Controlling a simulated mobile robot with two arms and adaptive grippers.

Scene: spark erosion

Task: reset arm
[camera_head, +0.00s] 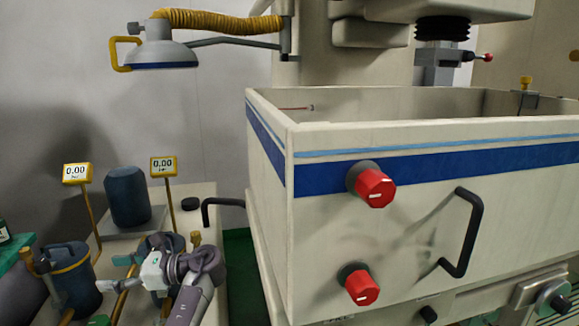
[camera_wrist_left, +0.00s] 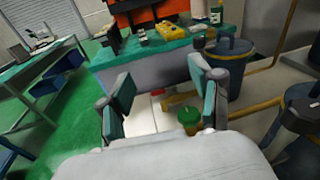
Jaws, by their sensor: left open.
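My left gripper (camera_head: 114,273) is at the lower left of the head view, in front of the machine's left side and among the pipes and canisters there. In the left wrist view its two fingers (camera_wrist_left: 160,90) stand wide apart with nothing between them. My grey left arm comes up from the bottom edge behind it. My right gripper and right arm are not in view.
A machine tank (camera_head: 420,220) with red knobs (camera_head: 375,187) and a black handle (camera_head: 472,232) fills the right. Dark canisters (camera_head: 70,280) and yellow gauges (camera_head: 77,174) stand close by the gripper. A green-topped bench (camera_wrist_left: 165,45) lies beyond the fingers.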

